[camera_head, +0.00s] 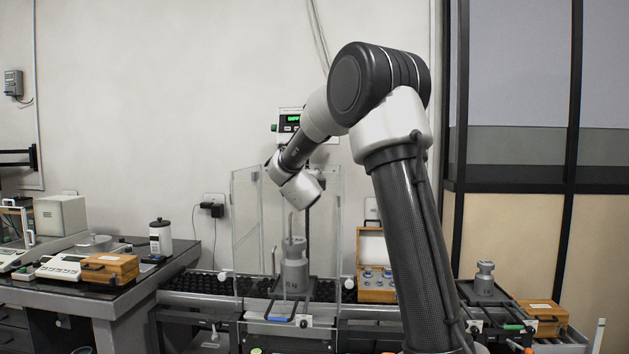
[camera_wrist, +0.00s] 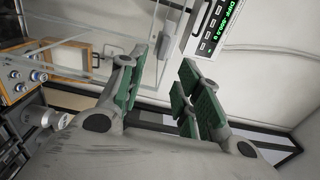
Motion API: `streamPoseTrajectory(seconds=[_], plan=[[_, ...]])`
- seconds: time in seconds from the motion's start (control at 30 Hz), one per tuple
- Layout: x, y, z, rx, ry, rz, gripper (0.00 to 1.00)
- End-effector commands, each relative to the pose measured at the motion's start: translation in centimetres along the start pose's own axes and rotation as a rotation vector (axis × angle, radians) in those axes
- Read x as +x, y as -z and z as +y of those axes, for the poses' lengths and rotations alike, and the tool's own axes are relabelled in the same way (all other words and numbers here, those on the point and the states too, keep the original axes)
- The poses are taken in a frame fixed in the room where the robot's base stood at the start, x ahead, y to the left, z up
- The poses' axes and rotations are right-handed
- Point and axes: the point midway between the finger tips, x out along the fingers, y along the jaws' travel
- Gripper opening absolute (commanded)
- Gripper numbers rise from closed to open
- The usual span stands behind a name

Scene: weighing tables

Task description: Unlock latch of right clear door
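The right clear door (camera_head: 327,225) stands upright at the weighing enclosure in the head view. A clear panel with pale edges (camera_wrist: 102,22) also shows in the wrist view, beyond my fingers; I cannot tell which panel it is. I cannot make out the latch for certain. A small white-and-black fitting (camera_head: 305,321) sits low at the enclosure's front. My gripper (camera_wrist: 165,78) has green-padded fingers spread apart, with nothing between them. In the head view my wrist hangs over the enclosure, and my fingers cannot be made out there.
A metal weight (camera_head: 294,270) stands inside the enclosure. A wooden case of small weights (camera_head: 376,283) is to its right; the case also shows in the wrist view (camera_wrist: 22,62). A green-lit display (camera_head: 290,121) is on the wall side. Another weight (camera_head: 485,280) stands farther right.

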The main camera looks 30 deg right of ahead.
Motion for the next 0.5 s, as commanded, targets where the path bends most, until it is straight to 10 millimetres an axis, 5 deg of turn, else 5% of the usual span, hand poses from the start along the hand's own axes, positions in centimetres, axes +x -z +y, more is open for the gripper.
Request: streamPoseTrajectory(seconds=[0.23, 0.5], plan=[[-4.8, -0.1, 0.0, 0.001, 0.000, -0.002, 0.34], [-6.3, 0.0, 0.1, 0.000, -0.001, 0.000, 0.34]])
